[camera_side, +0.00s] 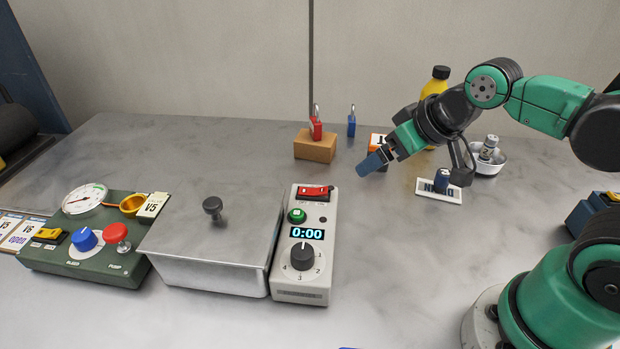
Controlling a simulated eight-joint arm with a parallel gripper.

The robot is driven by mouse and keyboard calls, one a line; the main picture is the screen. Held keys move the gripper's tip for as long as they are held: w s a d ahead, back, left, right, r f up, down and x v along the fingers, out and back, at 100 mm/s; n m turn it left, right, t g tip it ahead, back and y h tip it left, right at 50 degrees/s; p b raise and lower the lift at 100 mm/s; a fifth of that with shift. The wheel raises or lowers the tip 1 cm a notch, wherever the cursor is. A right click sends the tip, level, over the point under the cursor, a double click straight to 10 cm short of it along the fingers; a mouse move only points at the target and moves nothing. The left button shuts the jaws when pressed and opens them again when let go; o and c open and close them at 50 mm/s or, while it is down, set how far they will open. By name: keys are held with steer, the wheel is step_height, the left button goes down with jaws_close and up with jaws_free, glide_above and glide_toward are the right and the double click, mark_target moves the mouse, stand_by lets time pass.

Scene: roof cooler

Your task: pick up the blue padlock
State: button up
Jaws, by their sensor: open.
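The blue padlock (351,125) stands upright on the grey tabletop near the back wall, its shackle pointing up. It is just right of a wooden block. My gripper (372,163) is open, above the table, nearer the camera and a little right of the blue padlock. It points down and to the left. There is a gap between its fingers and the padlock, and I see nothing between the fingers.
A red padlock (316,128) sits on the wooden block (314,146). An orange box (378,141), a yellow bottle (435,84) and a bowl (489,160) are near my arm. A lidded metal box (215,240), a timer unit (305,245) and a green panel (85,240) stand at front left.

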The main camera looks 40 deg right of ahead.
steer(key=m+t+y, duration=0.3)
steer(key=m, duration=2.1)
glide_above(349, 117)
steer(key=s+a, duration=0.7)
step_height(349, 117, down, 3)
steer(key=d+f+m+t, duration=0.1)
steer(key=d+f+m, duration=0.1)
steer(key=m, duration=0.1)
steer(key=w+d+f+m+t, duration=0.1)
steer(key=d+f+m, duration=0.1)
steer(key=d+m, duration=0.1)
steer(key=w+d+f+m+t, duration=0.1)
steer(key=d+f+m, duration=0.2)
steer(key=shift+w+d+y, duration=0.1)
steer(key=shift+d+y, duration=0.05)
steer(key=shift+y, duration=0.15)
steer(key=shift+x, duration=2.7)
jaws_close()
